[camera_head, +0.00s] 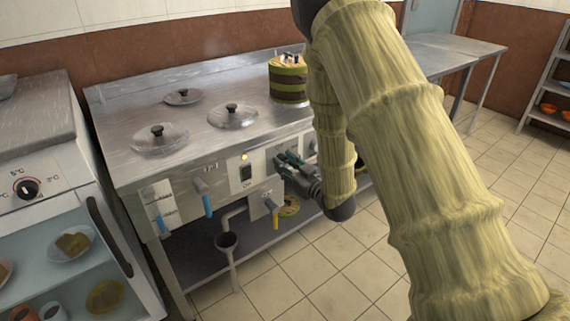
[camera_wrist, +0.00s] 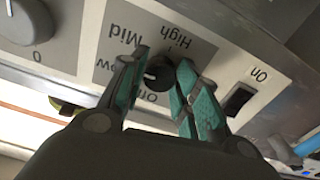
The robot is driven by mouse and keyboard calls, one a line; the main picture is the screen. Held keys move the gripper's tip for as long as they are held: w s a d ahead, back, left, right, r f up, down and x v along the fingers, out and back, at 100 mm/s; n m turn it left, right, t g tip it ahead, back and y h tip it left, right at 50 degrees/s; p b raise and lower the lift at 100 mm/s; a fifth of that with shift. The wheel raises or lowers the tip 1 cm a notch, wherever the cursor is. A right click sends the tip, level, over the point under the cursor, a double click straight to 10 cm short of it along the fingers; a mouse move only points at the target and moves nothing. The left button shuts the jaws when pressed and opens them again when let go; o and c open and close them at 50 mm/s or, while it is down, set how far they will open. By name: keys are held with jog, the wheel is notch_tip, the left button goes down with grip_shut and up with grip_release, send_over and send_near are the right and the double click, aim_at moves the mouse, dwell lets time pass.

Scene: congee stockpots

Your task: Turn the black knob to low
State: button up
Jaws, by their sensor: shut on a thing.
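The black knob (camera_wrist: 158,76) sits on a grey label plate (camera_wrist: 205,48) reading High, Mid, Low and Off, upside down in the wrist view. Its white mark is on the left side, facing the Low and Off side; the fingers partly cover those words, so I cannot tell exactly which it meets. My gripper (camera_wrist: 160,68) has its green fingertips on both sides of the knob and is shut on it. In the head view my gripper (camera_head: 284,160) is at the stove's front panel and hides the knob.
A black switch (camera_wrist: 239,100) marked On is beside the plate. Another knob (camera_wrist: 28,20) is at the wrist view's upper left. The steel stove (camera_head: 195,135) has several lidded pots and a striped pot (camera_head: 288,84). Blue (camera_head: 207,206) and yellow-handled (camera_head: 274,215) taps project from its front.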

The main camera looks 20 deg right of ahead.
jog(key=n+p, duration=0.1)
jog(key=n, duration=0.4)
jog(key=shift+s+f+n, duration=0.1)
jog(key=shift+f+n, duration=0.05)
jog(key=shift+n, duration=0.25)
dwell(0.4)
jog(key=o, duration=1)
jog(key=shift+d, duration=0.1)
jog(key=v, duration=1.2)
